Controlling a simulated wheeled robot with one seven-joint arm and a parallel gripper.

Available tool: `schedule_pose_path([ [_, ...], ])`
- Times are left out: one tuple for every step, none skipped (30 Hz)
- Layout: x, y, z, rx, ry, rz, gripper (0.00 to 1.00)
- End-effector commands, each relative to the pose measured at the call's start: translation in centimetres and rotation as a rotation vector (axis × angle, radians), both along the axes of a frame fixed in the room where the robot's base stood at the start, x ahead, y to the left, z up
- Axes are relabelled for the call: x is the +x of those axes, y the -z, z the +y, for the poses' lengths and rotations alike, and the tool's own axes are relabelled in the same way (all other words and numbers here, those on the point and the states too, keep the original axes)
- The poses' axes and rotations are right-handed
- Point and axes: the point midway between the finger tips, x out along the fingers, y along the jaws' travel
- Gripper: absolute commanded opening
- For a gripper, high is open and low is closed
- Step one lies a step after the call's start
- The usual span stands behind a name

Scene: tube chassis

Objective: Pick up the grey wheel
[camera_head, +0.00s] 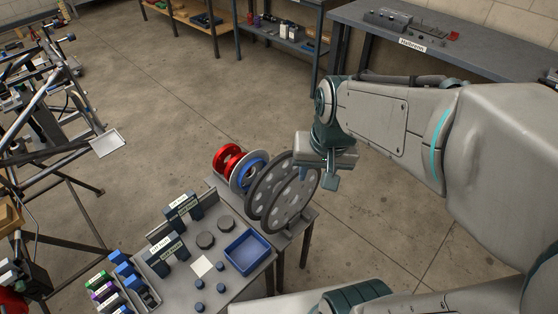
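Two large grey wheels with round holes stand upright side by side at the right end of the small work table (232,212). The nearer grey wheel (291,203) partly covers the farther grey wheel (262,182). My gripper (331,180) hangs just right of the wheels' upper edge, pointing down. One finger shows clearly; the other is not distinct, so its opening cannot be told. Nothing is visibly held. Whether the gripper touches the nearer wheel cannot be told.
Smaller red (227,157) and blue-and-white (248,175) wheels stand behind the grey ones. A blue tray (247,252), dark round parts and labelled holders (180,210) share the table. A tube frame (60,110) stands left. Open floor lies behind the table.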

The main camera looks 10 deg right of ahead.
Motion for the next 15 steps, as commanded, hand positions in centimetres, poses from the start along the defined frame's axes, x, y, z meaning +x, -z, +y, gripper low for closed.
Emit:
schedule_pose_path([
  [1.5, -0.2, 0.3, 0.021, 0.046, 0.03, 0.36],
  [2.3, -0.1, 0.4, 0.032, 0.077, 0.043, 0.36],
  [3.4, 0.2, 0.6, 0.045, 0.121, 0.06, 0.36],
  [4.2, 0.4, 0.7, 0.054, 0.154, 0.073, 0.36],
  [5.0, 0.6, 0.8, 0.06, 0.187, 0.086, 0.36],
  [6.1, 1.0, 0.8, 0.067, 0.232, 0.102, 0.36],
  [6.9, 1.3, 0.9, 0.071, 0.269, 0.114, 0.36],
  [7.7, 1.7, 0.9, 0.075, 0.303, 0.125, 0.36],
  [8.7, 2.2, 0.9, 0.076, 0.351, 0.14, 0.36],
  [9.4, 2.6, 0.9, 0.075, 0.385, 0.151, 0.36],
  [10.2, 3.1, 0.8, 0.075, 0.422, 0.16, 0.36],
  [11.1, 3.7, 0.8, 0.071, 0.467, 0.171, 0.36],
  [11.7, 4.2, 0.7, 0.068, 0.499, 0.179, 0.36],
  [12.3, 4.6, 0.6, 0.063, 0.53, 0.185, 0.36],
  [13.0, 5.3, 0.6, 0.058, 0.568, 0.193, 0.36],
])
